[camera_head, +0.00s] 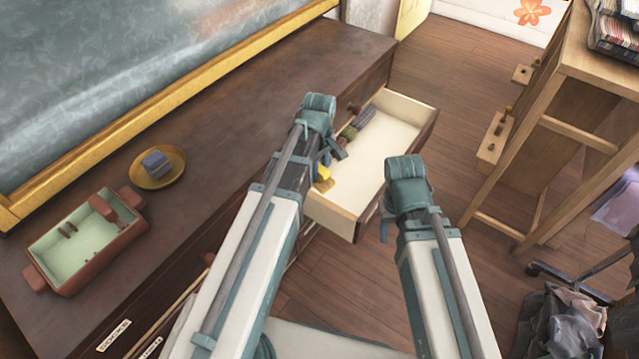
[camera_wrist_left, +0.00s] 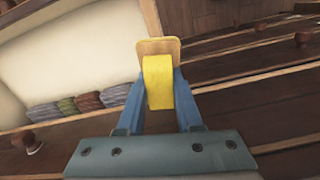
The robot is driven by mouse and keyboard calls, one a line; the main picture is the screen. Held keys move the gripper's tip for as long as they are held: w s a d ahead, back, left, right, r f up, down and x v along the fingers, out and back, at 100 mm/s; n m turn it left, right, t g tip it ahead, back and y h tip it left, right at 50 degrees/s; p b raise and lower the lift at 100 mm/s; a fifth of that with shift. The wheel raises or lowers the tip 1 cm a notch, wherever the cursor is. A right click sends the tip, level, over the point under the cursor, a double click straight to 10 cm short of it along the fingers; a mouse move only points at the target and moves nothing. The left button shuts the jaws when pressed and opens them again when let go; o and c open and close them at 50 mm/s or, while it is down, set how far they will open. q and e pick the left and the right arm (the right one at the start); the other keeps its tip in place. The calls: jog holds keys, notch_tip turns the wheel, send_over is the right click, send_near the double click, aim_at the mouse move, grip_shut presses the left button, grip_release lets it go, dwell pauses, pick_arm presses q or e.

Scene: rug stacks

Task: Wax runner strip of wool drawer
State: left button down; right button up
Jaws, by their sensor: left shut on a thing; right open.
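The wool drawer (camera_head: 392,137) stands pulled out of the dark wooden cabinet, with a pale interior. Several wool rolls (camera_head: 358,122) lie in it near the cabinet side; they also show in the left wrist view (camera_wrist_left: 75,105). My left gripper (camera_wrist_left: 158,95) is shut on a yellow block (camera_wrist_left: 158,80) with a flat tan end (camera_wrist_left: 158,47). In the head view the block (camera_head: 323,172) shows at the drawer's near left edge; contact is unclear. My right gripper (camera_head: 385,229) is open, low beside the drawer front, mostly hidden by its arm. The runner strip is not clearly visible.
On the cabinet top (camera_head: 210,140) stand a terracotta box (camera_head: 72,275) with a pale green inside and a yellow dish (camera_head: 170,181) holding a blue-grey block (camera_head: 155,162). A wooden frame (camera_head: 550,110) stands at right. Floor (camera_head: 455,100) beyond the drawer is clear.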

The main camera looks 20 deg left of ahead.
pick_arm(q)
jog(key=shift+f+n+b, duration=0.35)
jog(key=shift+f+n, duration=0.35)
jog(key=shift+n, duration=0.3)
notch_tip(320, 180, down, 6)
jog(key=b, duration=0.5)
jog(key=shift+r+b, duration=0.2)
jog(key=shift+b, duration=0.1)
jog(key=c, duration=1.1)
grip_release()
grip_shut()
